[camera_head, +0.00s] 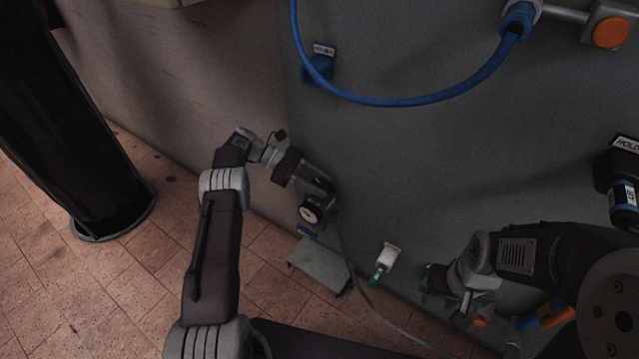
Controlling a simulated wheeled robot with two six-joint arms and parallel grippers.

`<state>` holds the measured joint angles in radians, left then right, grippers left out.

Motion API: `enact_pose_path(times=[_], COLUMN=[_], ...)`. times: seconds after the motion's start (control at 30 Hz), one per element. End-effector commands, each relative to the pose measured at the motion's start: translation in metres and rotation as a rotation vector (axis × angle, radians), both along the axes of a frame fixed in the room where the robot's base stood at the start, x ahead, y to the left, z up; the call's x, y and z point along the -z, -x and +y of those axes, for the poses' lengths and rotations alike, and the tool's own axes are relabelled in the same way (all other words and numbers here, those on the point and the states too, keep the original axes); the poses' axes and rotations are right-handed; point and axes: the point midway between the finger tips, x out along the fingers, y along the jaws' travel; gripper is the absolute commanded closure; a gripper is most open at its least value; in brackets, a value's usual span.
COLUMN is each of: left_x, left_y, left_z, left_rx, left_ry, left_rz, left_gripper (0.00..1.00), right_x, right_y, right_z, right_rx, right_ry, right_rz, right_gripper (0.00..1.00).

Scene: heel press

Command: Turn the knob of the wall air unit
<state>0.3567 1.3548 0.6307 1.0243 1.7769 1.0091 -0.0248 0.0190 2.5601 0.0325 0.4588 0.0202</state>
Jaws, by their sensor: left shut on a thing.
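The wall air unit (311,213) is low on the grey wall, left of centre. It shows a round pale dial with a dark centre, and a blue part below it. Its knob is hidden by my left gripper (321,190), which reaches down from the upper left to the top of the unit and is shut on the knob. My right gripper (470,306) is at the lower right, close to the wall and well away from the air unit. Its fingers are small and dark, so I cannot tell whether they are open.
A grey ledge (320,264) juts out below the air unit, and a thin hose runs down past it. A white and green fitting (385,261) is on the wall. A blue hose (430,99) loops above. A black column (75,130) stands left on the tiled floor.

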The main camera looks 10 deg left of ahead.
Motion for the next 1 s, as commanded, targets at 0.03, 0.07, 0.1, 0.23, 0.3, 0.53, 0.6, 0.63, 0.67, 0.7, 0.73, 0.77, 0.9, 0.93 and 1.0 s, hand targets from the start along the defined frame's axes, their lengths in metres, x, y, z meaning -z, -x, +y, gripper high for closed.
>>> enact_pose_path(times=[0.03, 0.07, 0.1, 0.23, 0.3, 0.53, 0.6, 0.63, 0.67, 0.7, 0.73, 0.77, 0.9, 0.93, 1.0], left_x=[0.001, 0.001, 0.001, 0.001, 0.001, 0.001, 0.001, 0.000, 0.000, 0.000, 0.000, 0.000, -0.001, -0.003, -0.007], left_y=[0.001, 0.001, 0.001, 0.001, 0.001, 0.001, 0.001, 0.001, 0.001, 0.001, 0.000, 0.000, 0.000, 0.000, 0.000], left_z=[0.000, 0.000, 0.000, 0.000, 0.000, -0.001, -0.001, -0.001, -0.001, -0.001, 0.000, -0.001, -0.001, -0.001, -0.001], left_rx=[0.007, 0.009, 0.012, 0.016, 0.016, 0.016, 0.016, 0.015, 0.015, 0.014, 0.014, 0.014, 0.013, 0.013, 0.012], left_ry=[0.001, 0.000, 0.000, 0.001, 0.001, 0.001, 0.001, 0.001, 0.001, 0.001, 0.001, 0.001, 0.001, 0.001, 0.001], left_rz=[0.004, 0.003, 0.003, 0.003, 0.003, 0.003, 0.003, 0.003, 0.003, 0.002, 0.002, 0.001, 0.000, 0.000, 0.001], left_gripper=[0.98, 0.98, 0.98, 0.98, 0.98, 0.98, 0.41, 0.36, 0.36, 0.36, 0.36, 0.36, 0.36, 0.36, 0.36], right_x=[0.000, 0.000, 0.000, 0.000, 0.000, 0.000, 0.000, 0.000, 0.000, 0.000, 0.000, 0.000, -0.001, -0.003, -0.010], right_y=[0.000, 0.000, 0.000, 0.000, 0.000, 0.000, 0.000, 0.000, 0.000, 0.000, 0.000, 0.000, 0.000, 0.000, 0.000], right_z=[0.000, 0.000, 0.000, 0.000, 0.000, 0.000, 0.000, 0.000, 0.000, 0.000, 0.000, 0.000, 0.000, 0.000, 0.000], right_rx=[0.000, 0.000, 0.000, 0.000, 0.000, 0.000, 0.000, 0.000, 0.000, 0.000, 0.000, 0.000, 0.000, 0.000, 0.000], right_ry=[0.000, 0.000, 0.000, 0.000, 0.000, 0.000, 0.000, 0.000, 0.000, 0.000, 0.000, 0.000, 0.000, 0.000, 0.000], right_rz=[0.000, 0.000, 0.000, 0.000, 0.000, 0.000, 0.000, 0.000, 0.000, 0.000, 0.000, 0.000, 0.000, 0.000, 0.000], right_gripper=[0.64, 0.64, 0.64, 0.64, 0.64, 0.64, 0.64, 0.64, 0.64, 0.64, 0.64, 0.64, 0.64, 0.64, 0.64])
